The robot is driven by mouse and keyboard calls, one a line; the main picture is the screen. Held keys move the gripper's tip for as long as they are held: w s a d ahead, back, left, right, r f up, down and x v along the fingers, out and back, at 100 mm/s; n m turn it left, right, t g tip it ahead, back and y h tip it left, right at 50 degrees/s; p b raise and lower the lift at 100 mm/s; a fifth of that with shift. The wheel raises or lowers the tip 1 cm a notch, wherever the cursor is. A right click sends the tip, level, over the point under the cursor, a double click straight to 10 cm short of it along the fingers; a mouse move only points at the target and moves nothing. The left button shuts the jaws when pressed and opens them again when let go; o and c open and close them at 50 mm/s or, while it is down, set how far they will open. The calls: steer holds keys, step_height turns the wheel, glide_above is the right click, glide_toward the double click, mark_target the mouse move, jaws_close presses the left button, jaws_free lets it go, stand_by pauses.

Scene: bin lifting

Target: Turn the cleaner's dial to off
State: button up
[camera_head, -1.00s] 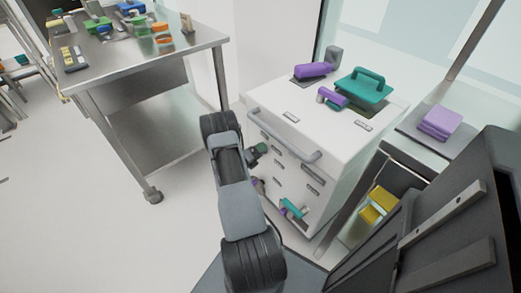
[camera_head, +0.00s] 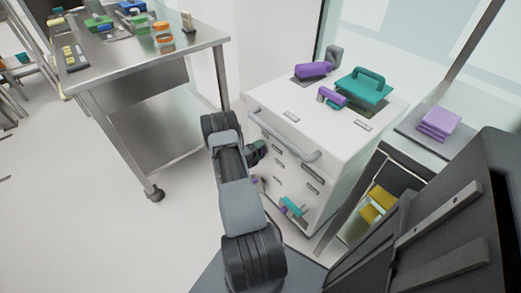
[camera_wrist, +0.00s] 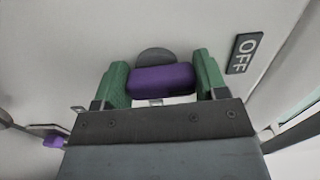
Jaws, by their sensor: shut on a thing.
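The cleaner looks to be the white cabinet (camera_head: 345,150) right of my arm in the head view. Its dial shows in the wrist view as a purple grip bar (camera_wrist: 160,80) in front of a dark grey round part (camera_wrist: 155,55). My gripper (camera_wrist: 161,66) has green fingers, one on each side of the purple bar, shut on it. A dark "OFF" label (camera_wrist: 243,54) is on the white panel right of the dial, apart from it. The bar lies nearly level in the wrist view. In the head view my arm hides the dial; part of the gripper (camera_head: 258,150) shows.
A grey handle bar (camera_head: 285,135) runs along the cabinet's upper edge. A teal handled lid (camera_head: 363,88) and purple pieces sit on top. A teal part (camera_head: 293,207) sticks out low on the front. A steel table (camera_head: 140,60) stands left; floor between is clear.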

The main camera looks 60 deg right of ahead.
steer(key=shift+s+f, duration=0.1)
steer(key=shift+f, duration=0.05)
steer(key=o, duration=0.9)
steer(key=shift+o, duration=0.2)
steer(key=p+v, duration=0.1)
steer(key=v, duration=1.3)
steer(key=shift+p, duration=0.4)
steer(key=shift+d, duration=0.1)
